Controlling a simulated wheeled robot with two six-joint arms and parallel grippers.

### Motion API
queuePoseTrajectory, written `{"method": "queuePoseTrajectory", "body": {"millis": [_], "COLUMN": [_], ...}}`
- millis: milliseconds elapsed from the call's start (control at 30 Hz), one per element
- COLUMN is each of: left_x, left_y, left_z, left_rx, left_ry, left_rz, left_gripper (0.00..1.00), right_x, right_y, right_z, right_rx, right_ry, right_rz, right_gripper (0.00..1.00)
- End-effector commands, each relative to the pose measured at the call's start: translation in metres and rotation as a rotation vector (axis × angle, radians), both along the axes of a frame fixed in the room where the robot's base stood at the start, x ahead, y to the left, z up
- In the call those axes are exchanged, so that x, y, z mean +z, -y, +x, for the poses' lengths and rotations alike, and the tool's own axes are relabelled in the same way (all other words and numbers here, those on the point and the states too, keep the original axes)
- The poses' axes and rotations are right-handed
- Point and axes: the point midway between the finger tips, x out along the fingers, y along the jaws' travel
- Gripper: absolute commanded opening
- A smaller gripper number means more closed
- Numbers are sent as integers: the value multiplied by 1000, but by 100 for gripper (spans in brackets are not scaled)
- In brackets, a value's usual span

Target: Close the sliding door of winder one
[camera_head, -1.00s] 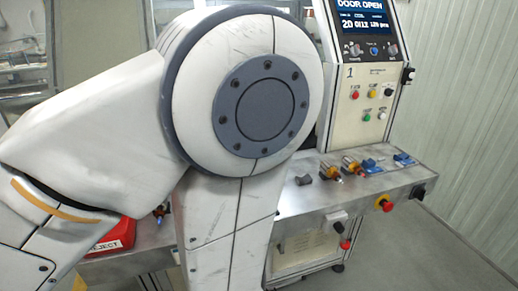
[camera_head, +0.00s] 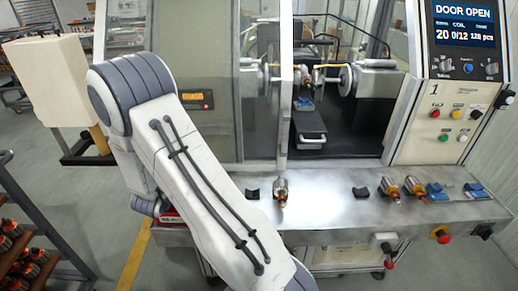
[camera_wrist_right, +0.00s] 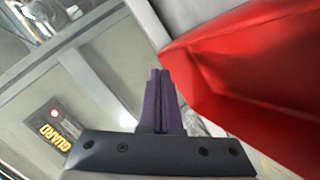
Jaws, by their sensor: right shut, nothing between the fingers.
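Winder one's sliding door (camera_head: 284,110) stands open at the left of the work opening in the head view, its pale upright edge beside the exposed interior. The control panel screen (camera_head: 463,25) reads DOOR OPEN. One of my arms crosses the left of the head view, and its gripper is hidden there. In the right wrist view my right gripper (camera_wrist_right: 160,75) has its dark fingers together with nothing between them. It is close beside a red bin (camera_wrist_right: 235,85), with the machine's window frame and a lit GUARD label (camera_wrist_right: 60,133) beyond. My left gripper is not in view.
A metal ledge (camera_head: 325,205) runs along the machine's front. It holds several copper armatures (camera_head: 390,187), dark rests and blue items. A rack with armatures (camera_head: 30,265) stands at lower left.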

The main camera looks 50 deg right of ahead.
Motion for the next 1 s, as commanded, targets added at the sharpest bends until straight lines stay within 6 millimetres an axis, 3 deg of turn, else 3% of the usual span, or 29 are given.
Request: {"method": "queuePoseTrajectory", "body": {"millis": [33, 100, 200, 333, 567, 1000], "left_x": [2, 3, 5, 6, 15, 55], "left_y": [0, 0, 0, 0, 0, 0], "left_z": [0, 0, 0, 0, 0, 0], "left_rx": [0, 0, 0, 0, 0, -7], "left_ry": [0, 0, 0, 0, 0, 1], "left_rz": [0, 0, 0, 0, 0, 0], "left_gripper": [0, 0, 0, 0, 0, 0], "right_x": [-2, 3, 11, 20, 26, 28], "right_y": [23, 45, 61, 68, 86, 174], "right_z": [-19, -45, -78, -105, -117, -132], "right_rx": [-84, -186, -310, -413, -452, -449], "right_ry": [-72, -179, -328, -468, -523, -521], "right_rz": [-110, -247, -399, -510, -547, -544], "right_gripper": [0, 0, 0, 0, 0, 0]}}
